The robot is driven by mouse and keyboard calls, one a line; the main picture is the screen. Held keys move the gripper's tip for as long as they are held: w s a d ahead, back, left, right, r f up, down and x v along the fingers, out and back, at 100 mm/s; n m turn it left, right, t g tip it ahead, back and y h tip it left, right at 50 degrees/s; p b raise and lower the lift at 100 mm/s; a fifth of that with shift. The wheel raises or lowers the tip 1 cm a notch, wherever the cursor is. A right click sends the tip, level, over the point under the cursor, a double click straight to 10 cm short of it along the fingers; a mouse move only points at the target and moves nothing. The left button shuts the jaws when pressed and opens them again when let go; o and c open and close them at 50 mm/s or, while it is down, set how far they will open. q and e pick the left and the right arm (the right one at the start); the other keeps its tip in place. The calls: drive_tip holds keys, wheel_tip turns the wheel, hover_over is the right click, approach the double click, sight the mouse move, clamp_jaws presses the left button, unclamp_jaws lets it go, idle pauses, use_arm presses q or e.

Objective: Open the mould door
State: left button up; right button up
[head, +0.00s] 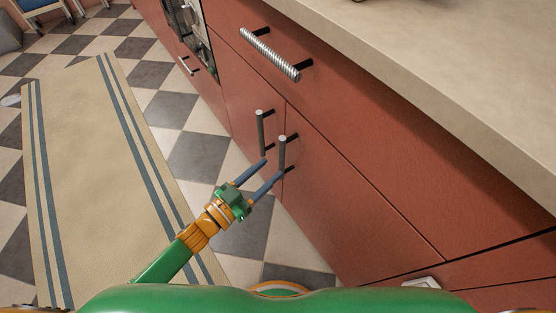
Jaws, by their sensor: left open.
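Two red lower cabinet doors stand side by side, a left door (238,98) and a right door (335,190); both look shut. I cannot tell which is the mould door. A vertical bar handle (261,130) is on the left door, and another vertical bar handle (282,150) is on the right door, near the seam between them. My left gripper (272,167) is open, its two blue-grey fingers pointing at the lower ends of these handles. Nothing shows held between the fingers; whether they touch a handle is unclear. My right gripper is not in view.
A red drawer (345,110) with a ridged horizontal handle (270,53) is above the doors, under a beige countertop (430,65). An oven (190,30) is further along. A striped rug (95,180) lies on the checkered floor, which is clear in front of the doors.

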sight(280, 161)
use_arm(q)
drive_tip(key=b+x, duration=0.1)
drive_tip(key=x, duration=0.4)
drive_tip(key=shift+w+d+r, duration=0.15)
drive_tip(key=shift+d, duration=0.2)
clamp_jaws()
idle(1.0)
